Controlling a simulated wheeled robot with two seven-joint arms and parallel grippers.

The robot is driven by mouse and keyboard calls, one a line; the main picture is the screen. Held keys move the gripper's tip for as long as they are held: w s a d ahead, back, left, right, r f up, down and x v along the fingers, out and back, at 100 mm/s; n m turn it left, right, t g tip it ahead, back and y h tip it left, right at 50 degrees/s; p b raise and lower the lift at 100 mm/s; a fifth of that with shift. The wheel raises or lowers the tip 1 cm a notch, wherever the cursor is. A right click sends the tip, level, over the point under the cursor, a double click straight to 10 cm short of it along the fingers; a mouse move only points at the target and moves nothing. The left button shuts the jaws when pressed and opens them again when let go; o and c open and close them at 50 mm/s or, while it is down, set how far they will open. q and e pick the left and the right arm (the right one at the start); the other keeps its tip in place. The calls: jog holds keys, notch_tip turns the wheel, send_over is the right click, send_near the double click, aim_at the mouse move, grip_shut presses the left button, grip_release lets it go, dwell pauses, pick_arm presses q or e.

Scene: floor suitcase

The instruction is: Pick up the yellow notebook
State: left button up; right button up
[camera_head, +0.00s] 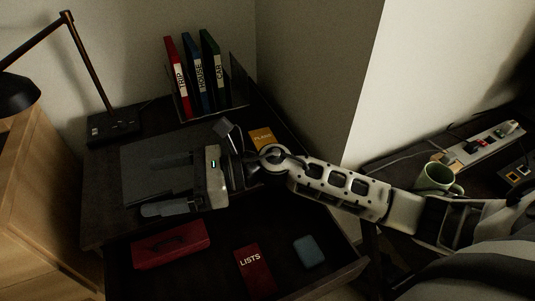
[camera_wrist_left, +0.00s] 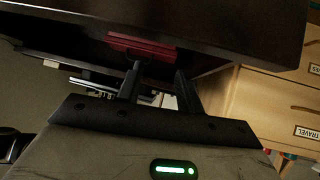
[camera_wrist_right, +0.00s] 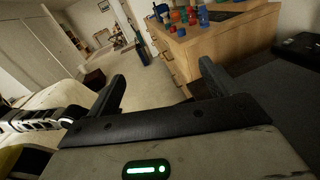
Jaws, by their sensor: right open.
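The yellow notebook (camera_head: 262,138) lies on the dark desk, in the head view just behind my right wrist. The arm hides part of it, and only its orange-yellow cover with dark lettering shows. My right gripper (camera_head: 150,187) is open and empty over the dark laptop-like slab, left of the notebook, with its fingers pointing left. In the right wrist view its fingers (camera_wrist_right: 160,78) are spread and the notebook is out of sight. My left gripper (camera_wrist_left: 157,78) shows only in its own wrist view, open and empty, below a dark furniture edge.
Red, blue and green binders (camera_head: 196,80) stand at the back of the desk. A desk lamp (camera_head: 110,125) is at left. The open drawer holds a red case (camera_head: 170,245), a LISTS book (camera_head: 254,270) and a blue item (camera_head: 309,251). A green mug (camera_head: 437,178) stands right.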

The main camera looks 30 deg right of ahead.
notch_tip(320, 180, down, 3)
jog(key=w+d+n+g+h+b, duration=0.1)
jog(key=d+n+g+h, duration=0.15)
jog(key=n, duration=0.55)
jog(key=n+t+h+b, duration=0.2)
jog(key=n+h+b, duration=0.1)
jog(key=n+h, duration=1.1)
send_near(266, 144)
jog(key=f+h, duration=0.1)
jog(key=f+m, duration=0.1)
jog(key=shift+w+a+f, duration=0.25)
jog(key=shift+w+a, duration=0.05)
jog(key=shift+w, duration=0.1)
jog(key=shift+t, duration=0.25)
jog(key=shift+p+x, duration=0.4)
jog(key=shift+x, duration=2.45)
jog(key=shift+a, duration=0.1)
jog(key=c, duration=1.1)
